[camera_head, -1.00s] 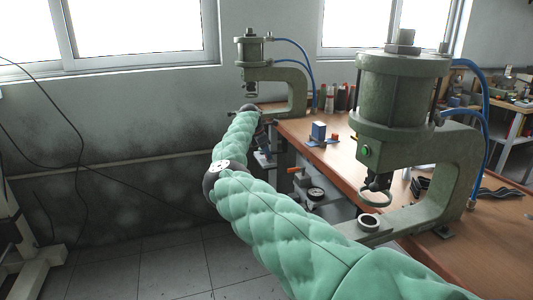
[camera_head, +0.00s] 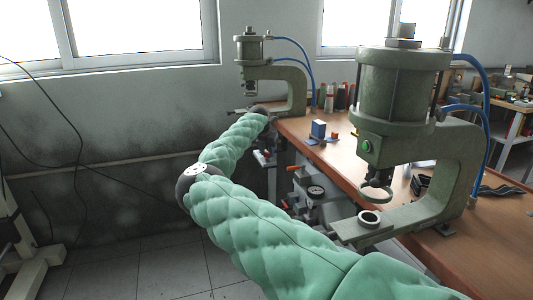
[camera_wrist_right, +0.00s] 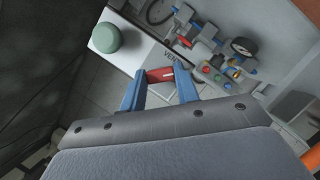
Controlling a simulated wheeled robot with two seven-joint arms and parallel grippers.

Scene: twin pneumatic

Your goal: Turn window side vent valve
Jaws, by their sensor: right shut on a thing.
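The window side vent valve shows in the right wrist view as a red handle (camera_wrist_right: 159,75) in front of a white panel (camera_wrist_right: 140,47), where part of a "VENT" label is readable. My right gripper (camera_wrist_right: 160,80) has blue fingers on either side of the red handle and is shut on it. In the head view my green right arm reaches toward the window side press (camera_head: 253,52). The gripper and valve are hard to make out there. My left gripper is not in view.
A pressure gauge (camera_wrist_right: 243,46) and several coloured buttons sit beside the handle, with a green dome button (camera_wrist_right: 105,38) left of it. In the head view a larger press (camera_head: 400,95) stands at front right on the wooden bench (camera_head: 345,160).

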